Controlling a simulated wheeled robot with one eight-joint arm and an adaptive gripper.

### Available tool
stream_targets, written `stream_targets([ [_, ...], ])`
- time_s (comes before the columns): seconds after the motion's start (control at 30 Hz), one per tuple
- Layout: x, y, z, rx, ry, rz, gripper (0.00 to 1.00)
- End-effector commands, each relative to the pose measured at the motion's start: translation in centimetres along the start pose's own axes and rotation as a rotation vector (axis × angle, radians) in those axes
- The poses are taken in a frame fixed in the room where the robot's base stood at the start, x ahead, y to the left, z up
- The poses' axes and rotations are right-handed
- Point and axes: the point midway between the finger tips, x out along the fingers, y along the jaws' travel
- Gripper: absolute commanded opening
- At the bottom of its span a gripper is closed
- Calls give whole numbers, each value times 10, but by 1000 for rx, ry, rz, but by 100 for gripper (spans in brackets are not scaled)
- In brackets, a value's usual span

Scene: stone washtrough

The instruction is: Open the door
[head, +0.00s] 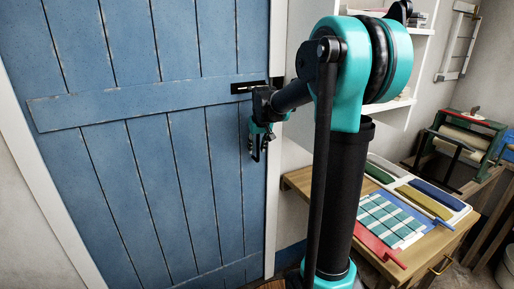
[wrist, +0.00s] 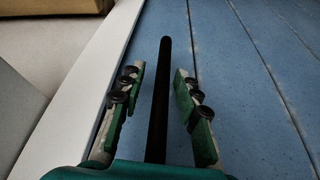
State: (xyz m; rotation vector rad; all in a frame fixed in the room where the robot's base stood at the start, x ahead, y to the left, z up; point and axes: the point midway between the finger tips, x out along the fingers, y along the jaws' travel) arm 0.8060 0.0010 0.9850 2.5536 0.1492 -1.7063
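The blue plank door (head: 180,165) stands at the left of the head view and appears closed in its white frame. A dark latch plate (head: 246,88) sits near its right edge. My gripper (head: 257,152) points down in front of the door's right edge, below the latch plate. In the wrist view my gripper (wrist: 160,88) is open, with its two green-grey fingers apart. A long black bar (wrist: 164,95), apparently the door handle, runs between the fingers with a visible gap on each side. The door's blue planks (wrist: 245,75) show behind it.
A wooden table (head: 435,245) with coloured strips and a tiled pattern stands right of my arm. White shelves (head: 395,105) hang on the wall behind. A green machine with a roller (head: 462,137) stands at the far right. White door trim (wrist: 90,85) runs beside the door.

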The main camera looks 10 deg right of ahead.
Motion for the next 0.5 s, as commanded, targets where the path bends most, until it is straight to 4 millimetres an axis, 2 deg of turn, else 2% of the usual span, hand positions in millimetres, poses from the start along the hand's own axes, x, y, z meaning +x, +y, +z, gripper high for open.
stream_targets([
  [0.1,0,0,0,0,0,0,33],
  [0.37,0,0,0,0,0,0,0],
  [0.5,0,0,0,0,0,0,0],
])
